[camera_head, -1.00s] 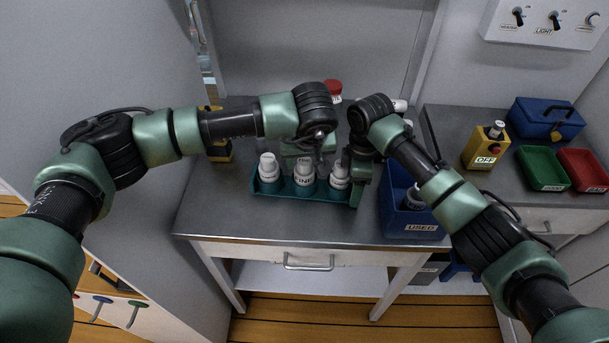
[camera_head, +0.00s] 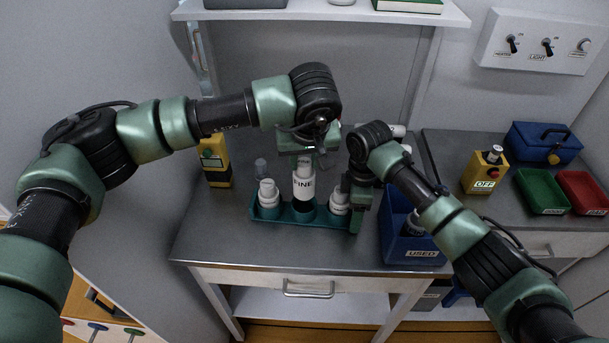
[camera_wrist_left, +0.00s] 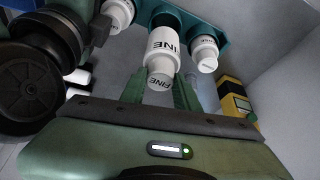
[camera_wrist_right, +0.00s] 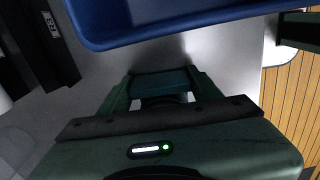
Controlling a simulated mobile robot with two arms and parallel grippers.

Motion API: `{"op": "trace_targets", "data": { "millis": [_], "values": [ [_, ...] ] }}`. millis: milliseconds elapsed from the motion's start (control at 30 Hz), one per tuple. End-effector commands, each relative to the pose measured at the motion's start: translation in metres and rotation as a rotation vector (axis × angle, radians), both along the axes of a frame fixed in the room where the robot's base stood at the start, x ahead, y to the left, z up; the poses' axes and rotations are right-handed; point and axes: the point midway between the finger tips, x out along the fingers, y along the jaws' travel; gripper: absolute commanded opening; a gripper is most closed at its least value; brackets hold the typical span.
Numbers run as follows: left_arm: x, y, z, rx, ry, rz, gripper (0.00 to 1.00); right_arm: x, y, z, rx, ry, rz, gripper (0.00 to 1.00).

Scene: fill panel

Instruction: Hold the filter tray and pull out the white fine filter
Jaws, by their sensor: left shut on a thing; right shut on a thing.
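The teal filter tray (camera_head: 284,221) sits on the grey worktop with a row of white filters. The white fine filter (camera_head: 304,184), marked FINE, is the middle one. It stands well above the tray, upright. My left gripper (camera_head: 305,155) is shut on its narrow top. In the left wrist view the filter (camera_wrist_left: 163,50) is between my fingers. Other white filters (camera_head: 268,193) (camera_head: 340,200) sit low in the tray on either side. My right gripper (camera_head: 357,215) is shut on the tray's right end, also in the right wrist view (camera_wrist_right: 163,82).
A blue bin marked USED (camera_head: 410,246) stands just right of the tray. A yellow device (camera_head: 216,162) stands behind left. A yellow OFF box (camera_head: 484,172), green bin (camera_head: 541,180) and red bin (camera_head: 582,191) are at right. The worktop's front left is clear.

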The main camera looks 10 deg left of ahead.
Motion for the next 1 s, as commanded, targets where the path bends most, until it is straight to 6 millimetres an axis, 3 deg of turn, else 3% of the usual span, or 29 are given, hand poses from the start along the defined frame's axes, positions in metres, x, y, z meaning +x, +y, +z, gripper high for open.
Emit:
{"op": "trace_targets", "data": {
  "millis": [133,433,467,533,567,867,1000],
  "values": [
    [0.001,0.0,0.017,0.001,-0.002,0.0,0.0,0.0,0.0,0.0,0.001,-0.001,0.0,0.17],
    [0.0,0.0,0.021,0.0,0.001,0.0,0.0,0.0,0.0,0.001,0.001,-0.001,0.0,0.17],
    [0.0,0.0,0.021,0.0,0.001,0.0,0.0,0.0,0.0,0.001,0.001,-0.001,0.0,0.66],
    [0.0,0.0,0.021,0.0,0.001,0.0,0.0,0.0,0.0,0.001,0.001,-0.001,0.0,0.86],
    [0.0,0.0,0.021,0.0,0.001,0.0,0.0,0.0,0.0,0.001,0.001,-0.001,0.0,0.89],
    [0.0,0.0,0.021,0.0,0.001,0.0,0.0,0.0,0.0,0.001,0.001,-0.001,0.0,0.89],
    [0.0,0.0,0.021,0.0,0.001,0.0,0.0,0.001,0.0,0.011,0.001,-0.002,0.0,0.89]
  ]
}}
